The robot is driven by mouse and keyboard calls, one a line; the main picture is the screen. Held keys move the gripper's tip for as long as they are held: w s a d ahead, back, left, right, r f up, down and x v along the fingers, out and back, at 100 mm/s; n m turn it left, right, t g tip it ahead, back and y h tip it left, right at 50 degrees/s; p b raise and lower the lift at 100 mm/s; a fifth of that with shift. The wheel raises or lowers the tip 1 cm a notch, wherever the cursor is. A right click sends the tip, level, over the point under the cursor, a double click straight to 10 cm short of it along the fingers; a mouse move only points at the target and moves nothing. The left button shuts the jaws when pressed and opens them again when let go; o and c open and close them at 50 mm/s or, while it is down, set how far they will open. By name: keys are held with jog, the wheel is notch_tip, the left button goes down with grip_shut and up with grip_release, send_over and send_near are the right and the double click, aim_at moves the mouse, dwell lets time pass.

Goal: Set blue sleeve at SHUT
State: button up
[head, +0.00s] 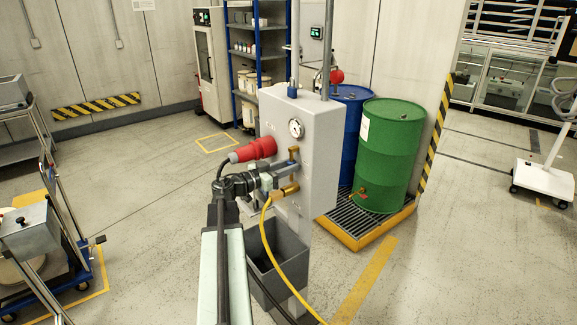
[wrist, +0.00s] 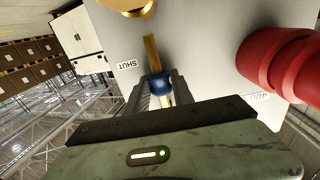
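The blue sleeve (wrist: 159,84) shows in the wrist view on a thin brass lever (wrist: 151,50) in front of the grey panel. My gripper's fingers (wrist: 161,88) stand one on each side of the sleeve, with no clear gap, and look shut on it. A SHUT label (wrist: 127,65) is on the panel just left of the lever. In the head view my gripper (head: 275,176) reaches the brass fittings on the front of the grey pump housing (head: 310,115); the sleeve cannot be made out clearly there.
A red plug (head: 254,150) juts out close beside my gripper and shows large at right in the wrist view (wrist: 278,62). Green (head: 388,150) and blue (head: 350,118) drums stand behind.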

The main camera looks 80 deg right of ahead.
jog(key=shift+f, duration=0.15)
jog(key=shift+c, duration=0.3)
jog(key=shift+f+b, duration=1.6)
jog(key=shift+b, duration=0.15)
jog(key=shift+f, duration=0.2)
jog(key=o, duration=1.1)
jog(key=shift+o, duration=0.2)
jog(key=v, duration=0.9)
